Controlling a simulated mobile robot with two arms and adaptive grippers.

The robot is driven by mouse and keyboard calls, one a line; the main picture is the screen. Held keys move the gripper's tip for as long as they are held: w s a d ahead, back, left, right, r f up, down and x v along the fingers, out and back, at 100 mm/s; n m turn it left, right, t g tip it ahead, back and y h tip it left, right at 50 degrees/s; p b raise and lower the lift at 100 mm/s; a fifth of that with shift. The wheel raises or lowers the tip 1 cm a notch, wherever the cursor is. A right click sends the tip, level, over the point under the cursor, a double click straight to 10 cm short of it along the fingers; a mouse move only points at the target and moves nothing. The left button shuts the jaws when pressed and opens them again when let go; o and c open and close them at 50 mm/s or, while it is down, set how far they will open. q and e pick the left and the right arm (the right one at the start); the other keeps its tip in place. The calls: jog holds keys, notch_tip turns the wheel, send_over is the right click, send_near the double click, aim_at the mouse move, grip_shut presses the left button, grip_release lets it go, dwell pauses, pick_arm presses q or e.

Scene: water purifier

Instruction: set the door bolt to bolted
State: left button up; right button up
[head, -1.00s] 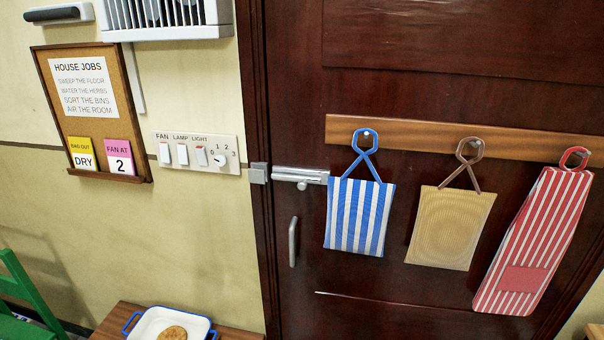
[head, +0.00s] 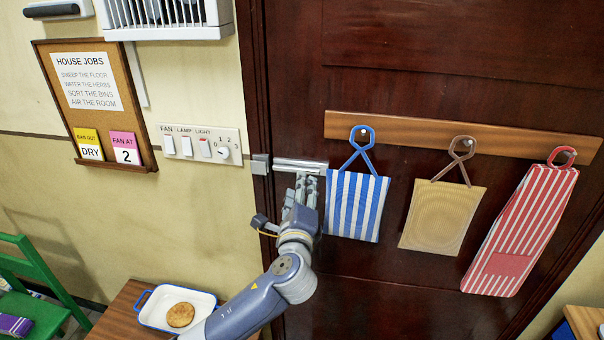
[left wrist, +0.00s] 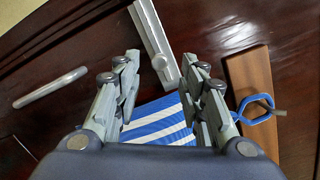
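The door bolt (head: 292,164) is a silver metal bar lying level on the dark door near its left edge. Its metal catch (head: 260,165) is on the door frame to the left. My left gripper (head: 308,184) is just below the bolt and hides its lower side and knob. In the left wrist view the fingers (left wrist: 155,95) are spread apart with nothing held between them. The bolt (left wrist: 153,42) shows there beyond the fingertips. I cannot tell whether the bar's end is inside the catch. My right gripper is not in view.
A blue-striped cloth (head: 354,207) hangs right beside my left gripper. A tan pad (head: 442,217) and a red-striped mitt (head: 520,232) hang further right. The door handle (left wrist: 50,88) shows in the left wrist view. A switch panel (head: 201,144) is left of the frame.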

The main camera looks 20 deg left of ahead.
pick_arm(q)
jog(key=p+x, duration=0.1)
jog(key=x, duration=0.5)
jog(key=shift+s+f, duration=0.1)
grip_shut()
